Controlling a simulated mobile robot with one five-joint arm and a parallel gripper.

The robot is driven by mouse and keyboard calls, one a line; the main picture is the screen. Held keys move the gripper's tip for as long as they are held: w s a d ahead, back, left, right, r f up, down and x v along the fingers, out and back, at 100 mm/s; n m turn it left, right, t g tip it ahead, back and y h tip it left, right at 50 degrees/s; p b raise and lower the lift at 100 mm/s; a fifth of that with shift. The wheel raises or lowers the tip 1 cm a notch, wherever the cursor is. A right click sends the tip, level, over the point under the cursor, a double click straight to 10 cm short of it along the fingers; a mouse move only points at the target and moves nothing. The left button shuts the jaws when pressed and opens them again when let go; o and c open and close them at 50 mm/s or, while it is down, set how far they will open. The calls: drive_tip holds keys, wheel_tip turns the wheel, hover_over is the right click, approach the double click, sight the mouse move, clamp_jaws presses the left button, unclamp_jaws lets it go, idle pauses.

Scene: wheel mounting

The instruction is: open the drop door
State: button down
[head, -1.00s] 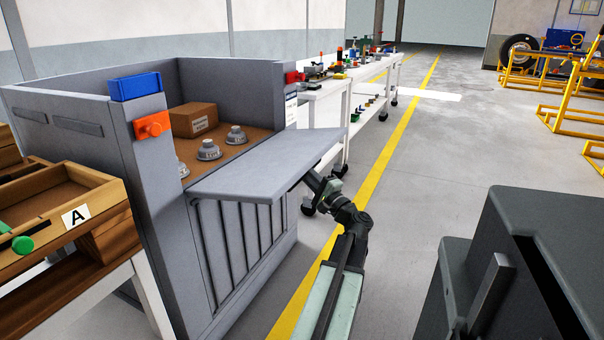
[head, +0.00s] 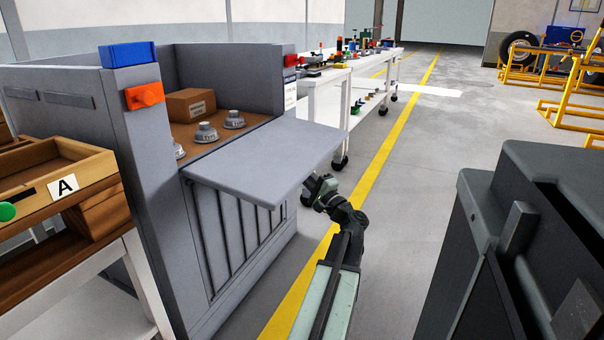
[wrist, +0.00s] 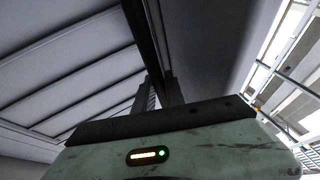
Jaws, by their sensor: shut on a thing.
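The drop door (head: 265,160) is a grey panel on the front of the large grey bin (head: 140,190). It is folded outward and stands roughly level, leaving the bin's upper front open. My gripper (wrist: 160,92) is shut on the door in the wrist view, where its dark fingers reach up to the door's edge. In the head view my wrist comes up from below at the door's outer right corner, and the door hides the fingertips. Inside the bin are several grey hubs (head: 206,133) and a brown box (head: 190,104).
An orange latch piece (head: 144,96) and a blue block (head: 128,55) sit on the bin's near post. A red piece (head: 290,60) is on the far post. A wooden tray marked A (head: 45,180) stands at left.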

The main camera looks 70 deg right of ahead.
drive_tip(key=c, duration=1.4)
unclamp_jaws()
drive_tip(key=s+a, duration=0.7)
drive_tip(key=s, duration=0.4)
drive_tip(key=shift+a+f, duration=0.15)
drive_tip(key=shift+f, duration=0.05)
